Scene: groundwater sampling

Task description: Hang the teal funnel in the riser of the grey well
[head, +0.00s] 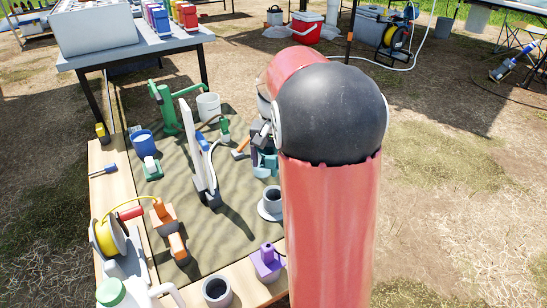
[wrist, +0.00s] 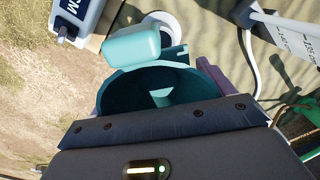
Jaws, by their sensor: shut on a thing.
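My gripper (head: 257,160) is shut on the teal funnel (head: 264,171), above the mat and partly hidden by my arm. In the wrist view the funnel (wrist: 190,88) fills the space between the fingers, its wide bowl facing the camera and a rounded teal block at its far side. A grey riser (head: 272,194) stands upright on a pale round base just below and slightly right of the funnel in the head view. The funnel is apart from it. A pale round shape (wrist: 170,24) behind the teal block may be that base; its middle is hidden.
A tall white board (head: 198,145) stands left of the gripper. Another grey cylinder (head: 217,291) stands at the front edge.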

